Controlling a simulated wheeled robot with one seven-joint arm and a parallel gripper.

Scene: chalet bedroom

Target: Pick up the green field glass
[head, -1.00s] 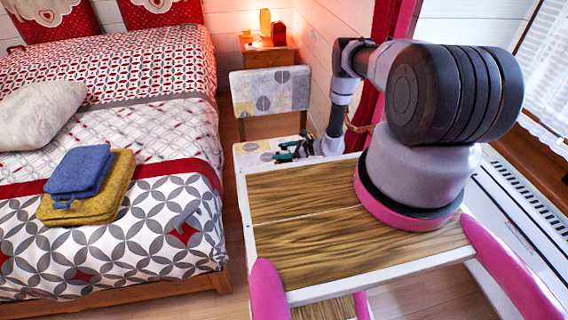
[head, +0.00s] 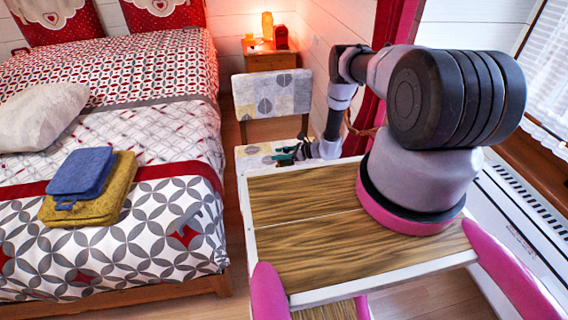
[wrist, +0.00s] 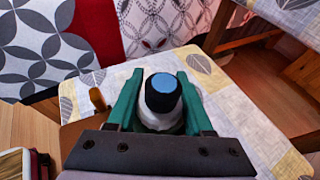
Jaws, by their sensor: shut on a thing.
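My gripper (wrist: 153,103) is over the seat of the patterned chair, its teal fingers on either side of a small upright thing. This thing, which looks like the field glass (wrist: 163,92), has a blue round top, a black rim and a whitish body. I cannot clearly make out green on it apart from my fingers. My gripper is shut on it. Its lower end is hidden by the gripper body, so I cannot tell whether it touches the seat. In the head view my gripper (head: 289,154) is small above the seat, and the held thing is not clear.
The chair (head: 272,94) stands between the bed (head: 130,255) and the wall. A small brown thing (wrist: 97,98) lies beside my left finger. Folded blue and yellow cloths (head: 92,207) lie on the bed. A nightstand (head: 270,61) with an orange lamp (head: 267,25) stands behind.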

